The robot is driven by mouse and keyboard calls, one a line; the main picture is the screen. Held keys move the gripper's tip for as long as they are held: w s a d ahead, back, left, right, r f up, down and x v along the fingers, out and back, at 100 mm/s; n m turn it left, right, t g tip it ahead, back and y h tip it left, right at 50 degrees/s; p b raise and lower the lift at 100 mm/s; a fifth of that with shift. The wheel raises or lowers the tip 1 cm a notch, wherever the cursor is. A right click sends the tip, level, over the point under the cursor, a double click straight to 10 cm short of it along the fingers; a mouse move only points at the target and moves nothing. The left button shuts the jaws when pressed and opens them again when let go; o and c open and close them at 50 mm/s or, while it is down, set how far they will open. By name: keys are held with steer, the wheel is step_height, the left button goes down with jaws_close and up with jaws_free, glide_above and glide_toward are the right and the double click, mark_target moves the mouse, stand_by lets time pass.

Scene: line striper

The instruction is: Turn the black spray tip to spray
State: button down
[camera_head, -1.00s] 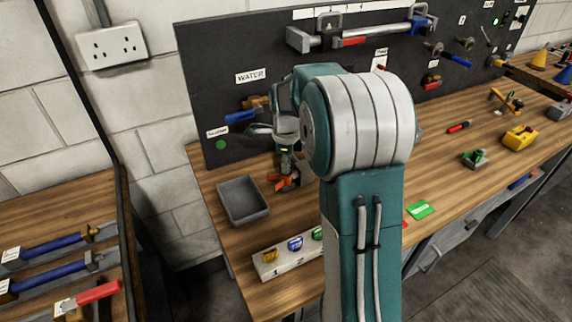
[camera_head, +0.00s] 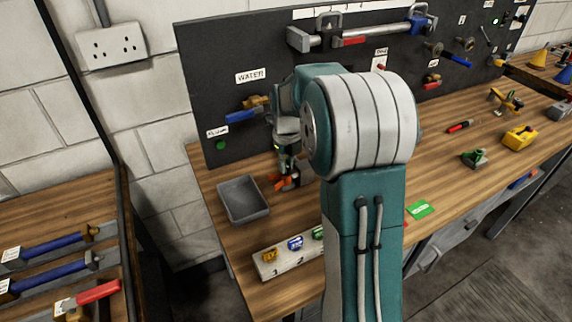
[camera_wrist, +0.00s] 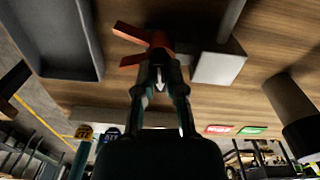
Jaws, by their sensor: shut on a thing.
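My gripper (camera_wrist: 160,88) is at the orange, winged tip guard (camera_wrist: 146,42) in the wrist view. Its two fingers are closed on a small dark part with a white arrow mark, the black spray tip (camera_wrist: 159,70), mostly hidden between the fingers. In the head view the orange guard (camera_head: 287,181) shows just below my gripper (camera_head: 287,163), behind the grey tray's right side. The spray tip cannot be made out there. A pale grey block (camera_wrist: 218,67) with a bar is beside the guard in the wrist view.
A grey tray (camera_head: 266,209) sits left of the guard. A white numbered strip (camera_head: 268,268) with coloured pieces lies in front. The black tool board (camera_head: 210,75) stands close behind. Green and red cards (camera_head: 420,208) lie to the right on the bench.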

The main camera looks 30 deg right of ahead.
steer(key=shift+f+m, duration=0.2)
steer(key=shift+m, duration=0.9)
steer(key=c, duration=0.6)
jaws_free()
steer(key=shift+c, duration=0.2)
steer(key=shift+r, duration=0.1)
steer(key=o, duration=0.6)
steer(key=shift+c, duration=0.2)
steer(key=shift+d+r, duration=0.1)
steer(key=shift+r, duration=3.45)
